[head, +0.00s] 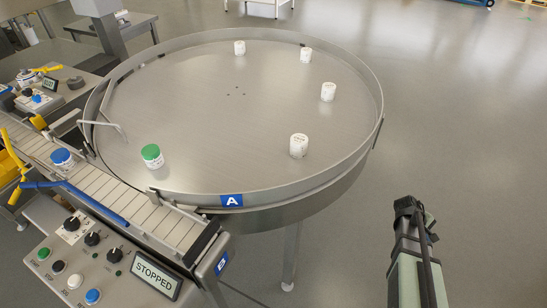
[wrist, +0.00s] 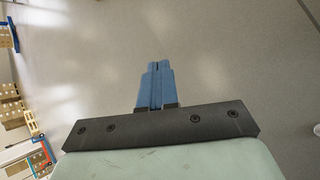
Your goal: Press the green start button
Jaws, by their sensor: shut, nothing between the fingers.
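The green start button (head: 44,253) is on the grey control panel (head: 115,290) at the lower left of the head view. A black button and other coloured buttons and dark knobs sit around it. The panel's display (head: 156,275) reads STOPPED. My gripper (wrist: 157,68) shows in the wrist view with its blue fingers together and nothing between them. Only plain grey floor shows beyond the fingertips; the button is not in that view. In the head view part of my arm stands at the lower right, well apart from the panel.
A round turntable (head: 215,130) marked A holds several white jars and a green-lidded jar (head: 152,156). A conveyor (head: 120,195) with a blue-lidded jar (head: 62,159) and blue and yellow rails runs behind the panel. Open floor (head: 460,130) lies to the right.

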